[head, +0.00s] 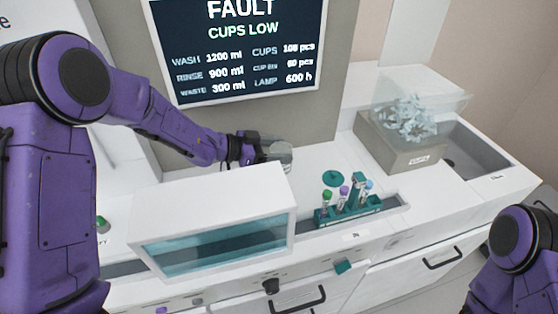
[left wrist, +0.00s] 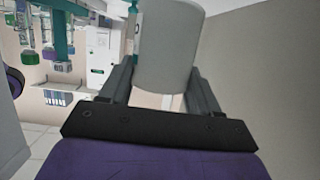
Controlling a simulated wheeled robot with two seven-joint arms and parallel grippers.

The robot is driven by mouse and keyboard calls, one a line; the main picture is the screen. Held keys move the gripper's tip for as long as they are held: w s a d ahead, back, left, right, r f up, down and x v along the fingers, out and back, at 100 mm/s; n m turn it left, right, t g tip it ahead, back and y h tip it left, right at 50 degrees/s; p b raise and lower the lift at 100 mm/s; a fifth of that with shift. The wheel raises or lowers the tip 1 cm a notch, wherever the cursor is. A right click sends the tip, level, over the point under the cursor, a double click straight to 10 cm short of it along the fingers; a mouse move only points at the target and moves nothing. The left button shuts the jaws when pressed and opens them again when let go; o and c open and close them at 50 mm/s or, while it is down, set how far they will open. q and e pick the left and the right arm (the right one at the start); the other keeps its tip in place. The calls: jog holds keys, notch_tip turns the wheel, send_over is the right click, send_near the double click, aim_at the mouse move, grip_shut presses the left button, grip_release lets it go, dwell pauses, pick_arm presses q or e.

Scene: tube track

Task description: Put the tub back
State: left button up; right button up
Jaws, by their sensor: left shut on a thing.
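The tub, a pale grey cylinder (head: 281,157), is at the end of my left arm in the head view, in front of the wall below the screen. My left gripper (head: 268,151) is shut on it. In the left wrist view the tub (left wrist: 169,48) fills the space between the two dark fingers and looks plain and smooth. Its contents and whatever lies directly under it are hidden. My right arm shows at the lower right of the head view, but its gripper is out of the picture.
A white glass-fronted box (head: 213,208) stands in front of my left forearm. A teal rack (head: 347,210) holds several tubes, with a teal disc (head: 333,178) behind it. A box of clear cups (head: 398,150) stands right. The screen (head: 240,50) reads "FAULT, CUPS LOW".

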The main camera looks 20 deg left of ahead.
pick_arm(q)
notch_tip(320, 180, down, 3)
jog(key=shift+d+f, duration=0.1)
jog(key=shift+f, duration=0.2)
jog(key=o, duration=1.1)
jog(key=shift+o, duration=0.2)
jog(key=shift+s+r, duration=0.1)
jog(key=shift+r, duration=0.1)
jog(key=b+v, duration=0.1)
jog(key=v, duration=1)
jog(key=shift+a, duration=0.35)
jog(key=shift+s, duration=0.15)
